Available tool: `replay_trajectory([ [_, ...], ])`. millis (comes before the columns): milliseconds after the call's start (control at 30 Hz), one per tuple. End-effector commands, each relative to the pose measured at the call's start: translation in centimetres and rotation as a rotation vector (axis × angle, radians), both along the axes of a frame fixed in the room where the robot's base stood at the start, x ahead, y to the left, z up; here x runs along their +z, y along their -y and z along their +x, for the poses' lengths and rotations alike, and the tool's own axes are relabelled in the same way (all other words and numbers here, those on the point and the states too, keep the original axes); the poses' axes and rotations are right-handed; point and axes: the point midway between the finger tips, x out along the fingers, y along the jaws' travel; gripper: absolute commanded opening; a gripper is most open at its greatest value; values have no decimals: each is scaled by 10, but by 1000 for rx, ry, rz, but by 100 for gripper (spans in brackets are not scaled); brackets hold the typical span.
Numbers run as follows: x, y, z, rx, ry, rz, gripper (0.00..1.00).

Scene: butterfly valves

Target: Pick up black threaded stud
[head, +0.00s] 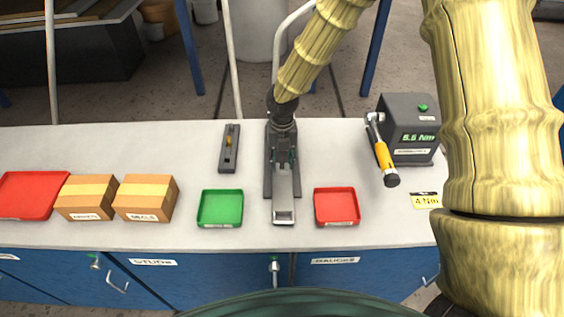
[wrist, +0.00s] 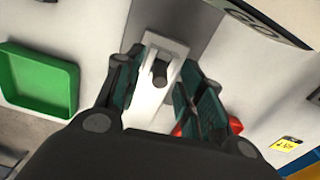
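My gripper (head: 283,158) points down over a grey metal fixture (head: 284,207) at the middle of the bench. In the wrist view its two dark green-padded fingers (wrist: 165,92) stand apart. Between them in that view is a short dark round-ended piece (wrist: 160,74) against the pale part of the fixture. It may be the black threaded stud, but its thread cannot be made out. I cannot tell whether the fingers touch it. In the head view the gripper hides this spot.
A green tray (head: 220,208) and a red tray (head: 337,206) flank the fixture. A dark narrow holder (head: 229,150), cardboard boxes (head: 146,198), a larger red tray (head: 30,196), a yellow-handled torque wrench (head: 384,160) and a grey tester (head: 410,130) stand on the bench. Blue drawers (head: 155,285) are below.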

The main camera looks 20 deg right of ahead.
Motion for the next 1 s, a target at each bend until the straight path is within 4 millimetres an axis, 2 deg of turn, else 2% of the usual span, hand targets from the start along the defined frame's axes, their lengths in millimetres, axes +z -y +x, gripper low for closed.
replay_trajectory([
  [367,-5,0,0,0,1,0,37],
  [567,-5,0,0,0,1,0,0],
  [1000,-3,0,0,0,1,1,0],
])
